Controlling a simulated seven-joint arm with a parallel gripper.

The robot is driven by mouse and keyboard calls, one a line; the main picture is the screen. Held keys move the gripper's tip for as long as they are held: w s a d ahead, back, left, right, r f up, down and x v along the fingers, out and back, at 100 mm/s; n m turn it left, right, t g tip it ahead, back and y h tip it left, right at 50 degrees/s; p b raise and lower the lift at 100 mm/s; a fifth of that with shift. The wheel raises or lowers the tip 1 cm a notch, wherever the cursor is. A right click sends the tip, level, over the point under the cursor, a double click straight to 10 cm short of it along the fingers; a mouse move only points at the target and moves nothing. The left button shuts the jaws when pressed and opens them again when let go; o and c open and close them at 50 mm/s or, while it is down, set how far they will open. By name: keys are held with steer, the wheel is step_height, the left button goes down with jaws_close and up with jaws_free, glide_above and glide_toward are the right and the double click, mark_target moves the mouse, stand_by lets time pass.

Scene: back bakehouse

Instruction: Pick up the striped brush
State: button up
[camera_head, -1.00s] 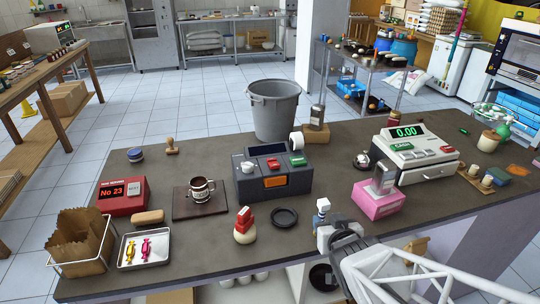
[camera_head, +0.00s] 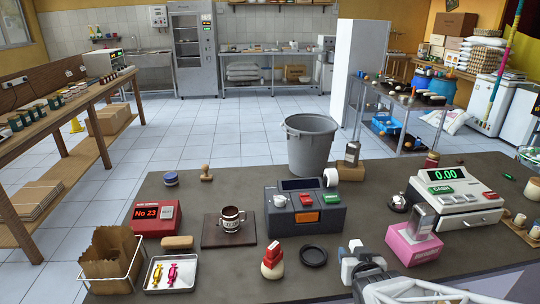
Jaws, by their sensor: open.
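I cannot make out a striped brush on the counter (camera_head: 440,258). A tan oblong block (camera_head: 177,242) lies at the left behind a metal tray (camera_head: 153,285); I see no stripes on it and cannot tell whether it is a brush. A tall pole with coloured bands (camera_head: 507,68) leans far back at the right; its kind is unclear. My gripper (camera_head: 352,249) is open above the counter's front part, between a black round dish (camera_head: 313,256) and a pink box (camera_head: 414,245). It appears empty, and my arm hides part of the counter below it.
A striped mug on a brown board (camera_head: 211,241), a dark machine (camera_head: 330,216) and a red-topped pale container (camera_head: 272,262) stand left of my gripper. A cash register (camera_head: 470,222) stands right. A grey bin (camera_head: 311,148) rises behind. The counter's back left is fairly clear.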

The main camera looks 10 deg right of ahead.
stand_by(0.4)
jaws_close()
stand_by(0.4)
steer(key=shift+r, duration=5)
